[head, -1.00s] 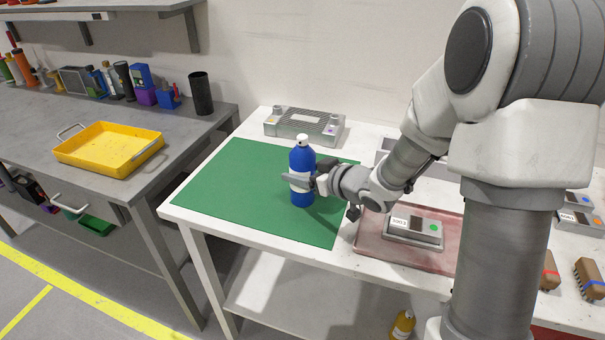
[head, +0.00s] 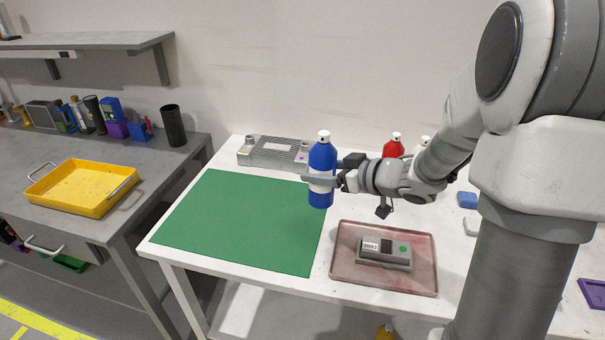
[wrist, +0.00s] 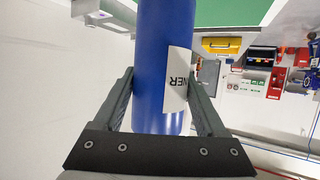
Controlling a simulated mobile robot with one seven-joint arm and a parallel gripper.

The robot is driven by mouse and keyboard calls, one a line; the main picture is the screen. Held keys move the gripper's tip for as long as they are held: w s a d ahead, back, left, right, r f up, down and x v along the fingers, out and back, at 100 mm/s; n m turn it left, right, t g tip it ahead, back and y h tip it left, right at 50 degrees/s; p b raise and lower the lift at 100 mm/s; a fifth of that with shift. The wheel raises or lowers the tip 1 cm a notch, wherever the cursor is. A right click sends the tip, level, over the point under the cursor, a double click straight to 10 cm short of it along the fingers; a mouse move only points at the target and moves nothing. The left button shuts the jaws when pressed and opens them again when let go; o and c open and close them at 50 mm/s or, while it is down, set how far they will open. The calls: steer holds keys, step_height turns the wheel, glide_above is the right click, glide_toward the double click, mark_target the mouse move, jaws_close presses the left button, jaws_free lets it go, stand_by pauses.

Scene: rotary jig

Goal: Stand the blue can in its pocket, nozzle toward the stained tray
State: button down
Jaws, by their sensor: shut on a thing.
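The blue can (head: 321,160) has a white nozzle top and a white label, and looks upright. My gripper (head: 320,180) is shut on its middle and holds it above the right edge of the green mat. In the wrist view the blue can (wrist: 163,60) fills the space between both fingers, with part of the label showing. The stained tray (head: 345,277) is reddish and lies to the right of the mat, with a grey device (head: 385,254) in it. Which way the nozzle points is too small to tell. The can's pocket is not clearly seen; my arm hides part of the table behind.
A red can (head: 393,147) and another white-topped can stand behind my arm. A grey ribbed metal unit (head: 272,151) sits at the back of the white table. The green mat (head: 240,220) is clear. A yellow tray (head: 80,188) lies on the left bench.

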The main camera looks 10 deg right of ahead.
steer(key=shift+d+r+p, duration=0.3)
steer(key=shift+d+r, duration=0.1)
steer(key=shift+r, duration=0.1)
steer(key=shift+a+r+m+t+h+p, duration=0.2)
steer(key=shift+r+m+t+h+p, duration=0.1)
steer(key=shift+r+m+p, duration=0.25)
steer(key=shift+s+a+r+m+t+h+p, duration=0.15)
steer(key=shift+m+t+h+p, duration=0.25)
steer(key=shift+h+p, duration=0.35)
steer(key=shift+s+m+h+p, duration=0.4)
steer(key=shift+m+h+p, duration=0.25)
steer(key=shift+m+p, duration=0.1)
steer(key=shift+s+d+f+m+t+h, duration=0.25)
steer(key=shift+f+m+t+h, duration=0.05)
steer(key=shift+f+t, duration=0.1)
steer(key=shift+w, duration=0.15)
